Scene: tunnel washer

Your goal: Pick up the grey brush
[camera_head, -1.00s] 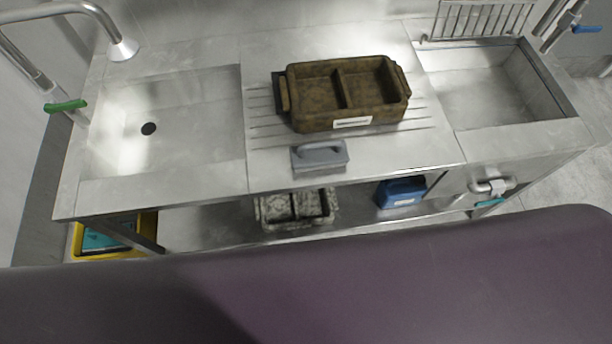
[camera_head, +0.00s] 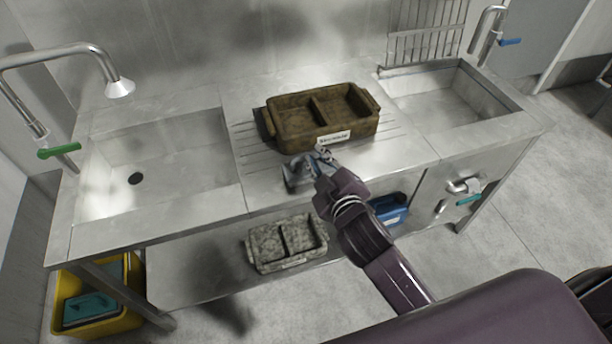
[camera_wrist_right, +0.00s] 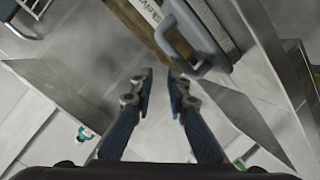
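The grey brush (camera_head: 296,176) lies on the steel drainboard, just in front of the brown two-part tray (camera_head: 288,132). My right gripper (camera_head: 321,162) is over its right side in the head view and partly hides it. In the right wrist view the brush's grey handle (camera_wrist_right: 181,54) shows just beyond the fingertips and slightly to the right. The right gripper (camera_wrist_right: 159,88) is open there, with a clear gap between its fingers and nothing in it. The handle does not appear to be between the fingers. My left gripper is in neither view.
A sink with a green-handled tap (camera_head: 58,150) is at left, another sink (camera_head: 440,104) at right. The lower shelf holds a speckled two-part tray (camera_head: 262,262) and a blue item (camera_head: 394,214). A yellow bin (camera_head: 112,325) stands at lower left. Floor at right is clear.

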